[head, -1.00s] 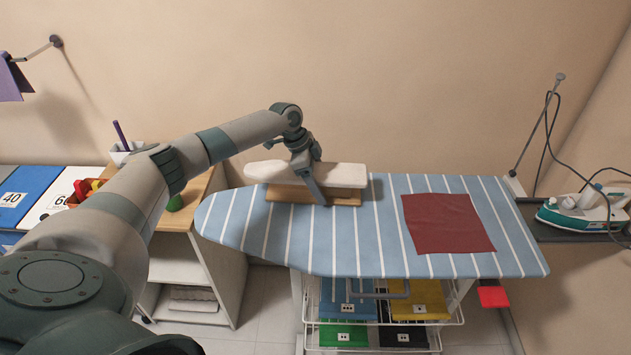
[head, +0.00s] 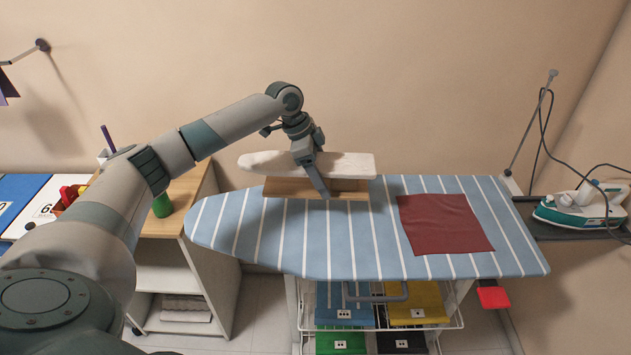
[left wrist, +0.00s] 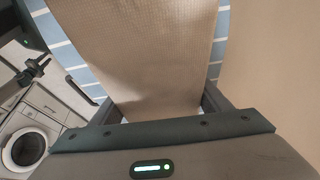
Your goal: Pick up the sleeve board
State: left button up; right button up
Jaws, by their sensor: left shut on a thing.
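The sleeve board has a pale padded top (head: 345,165) and a wooden base (head: 290,187). It is at the back of the blue striped ironing board (head: 265,235) in the head view. My left gripper (head: 322,185) is above it, shut on the padded top, with one finger down its front side. In the left wrist view the padded top (left wrist: 145,60) fills the middle, between the two fingers. Whether the base touches the ironing board is hard to tell.
A dark red cloth (head: 445,223) lies flat on the ironing board, right of the sleeve board. An iron (head: 580,208) with a cord rests on a shelf at the right. A wooden-topped cabinet (head: 185,200) stands left. A wire rack (head: 385,320) is below.

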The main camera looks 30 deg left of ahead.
aim_at(345, 175)
pick_arm(q)
jog(key=s+d+r+b, duration=0.1)
jog(key=s+d+r, duration=0.2)
jog(key=d, duration=0.3)
jog(key=shift+d+r+b, duration=0.25)
jog(key=shift+r+b, duration=0.05)
jog(key=shift+r, duration=0.4)
